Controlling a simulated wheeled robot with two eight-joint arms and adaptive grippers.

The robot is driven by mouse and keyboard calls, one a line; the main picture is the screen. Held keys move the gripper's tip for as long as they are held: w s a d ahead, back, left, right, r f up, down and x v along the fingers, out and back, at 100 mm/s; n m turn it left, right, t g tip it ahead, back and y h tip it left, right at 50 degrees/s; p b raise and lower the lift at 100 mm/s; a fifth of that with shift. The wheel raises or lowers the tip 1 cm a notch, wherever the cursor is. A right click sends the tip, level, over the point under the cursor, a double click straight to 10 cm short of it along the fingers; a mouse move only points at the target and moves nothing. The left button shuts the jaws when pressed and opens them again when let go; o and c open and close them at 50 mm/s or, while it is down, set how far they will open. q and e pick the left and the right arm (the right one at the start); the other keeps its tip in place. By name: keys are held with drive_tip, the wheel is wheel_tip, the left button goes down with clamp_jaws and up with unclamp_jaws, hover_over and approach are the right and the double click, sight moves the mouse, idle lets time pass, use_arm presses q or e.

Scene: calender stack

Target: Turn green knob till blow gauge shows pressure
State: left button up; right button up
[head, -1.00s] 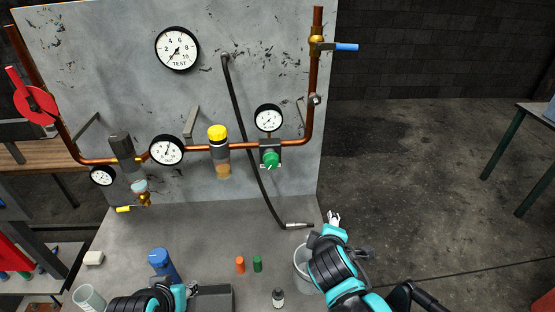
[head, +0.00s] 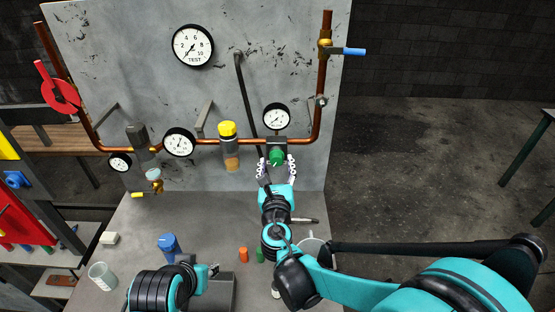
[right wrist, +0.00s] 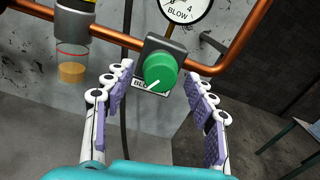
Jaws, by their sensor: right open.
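The green knob (head: 276,155) sits on a dark regulator block on the copper pipe, below the blow gauge (head: 277,117). In the right wrist view the green knob (right wrist: 160,72) shows a white pointer mark, and the blow gauge (right wrist: 183,8) is cut off by the top edge. My right gripper (head: 276,167) is open, its fingers on both sides of the knob and apart from it. The right wrist view shows the right gripper (right wrist: 165,95) with gaps beside the knob. The blow gauge's needle is too small to read. My left gripper (head: 212,271) is low over the bench; its jaws are unclear.
A yellow-capped filter (head: 228,145) is left of the knob on the pipe (head: 205,141). A black hose (head: 246,95) hangs behind. An orange cap (head: 243,255), a blue bottle (head: 169,245) and a white bucket (head: 313,250) stand on the bench.

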drive_tip(key=shift+w, duration=1.4)
drive_tip(key=c, duration=1.2)
drive_tip(key=shift+o, duration=0.2)
